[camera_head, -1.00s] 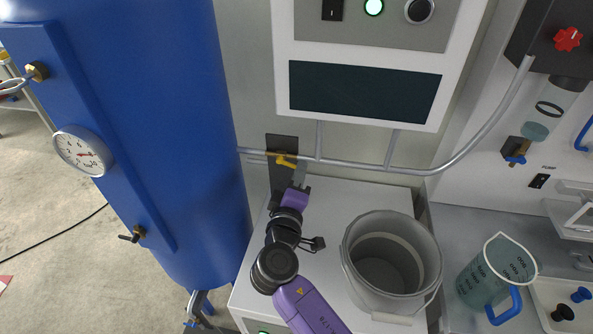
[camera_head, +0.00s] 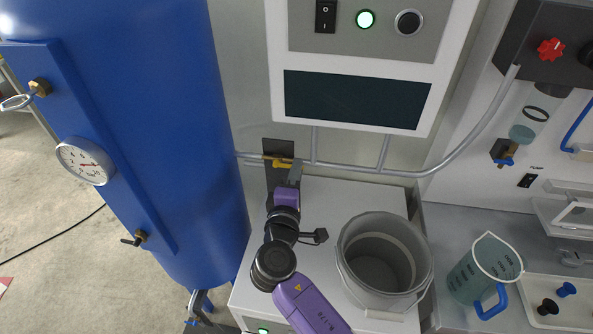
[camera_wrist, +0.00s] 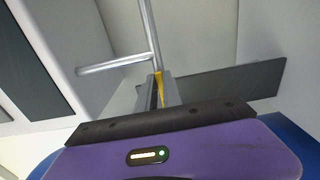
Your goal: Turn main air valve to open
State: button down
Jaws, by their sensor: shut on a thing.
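The main air valve's yellow lever (camera_head: 280,163) sits on the grey pipe, in front of a dark plate (camera_head: 272,147) beside the blue tank. It lies roughly along the pipe in the head view. My gripper (camera_head: 294,170) reaches up to it from below, with its fingers at the lever's right end. In the wrist view my gripper (camera_wrist: 163,90) is shut on the yellow lever (camera_wrist: 159,88), and a thin yellow strip shows between the fingers. The fingers hide much of the lever there, and the valve body is hard to make out.
The blue tank (camera_head: 130,120) with a pressure gauge (camera_head: 85,161) stands on the left. The control panel with a dark screen (camera_head: 355,98) hangs above the pipe (camera_head: 400,172). A grey bucket (camera_head: 352,262) stands right of my arm, and a measuring jug (camera_head: 470,275) farther right.

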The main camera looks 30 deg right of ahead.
jog(key=c, duration=1.5)
grip_release()
jog(key=shift+a, duration=0.1)
jog(key=b+v, duration=0.2)
jog(key=v, duration=0.5)
jog(key=shift+s+a, duration=0.2)
jog(key=shift+s, duration=0.1)
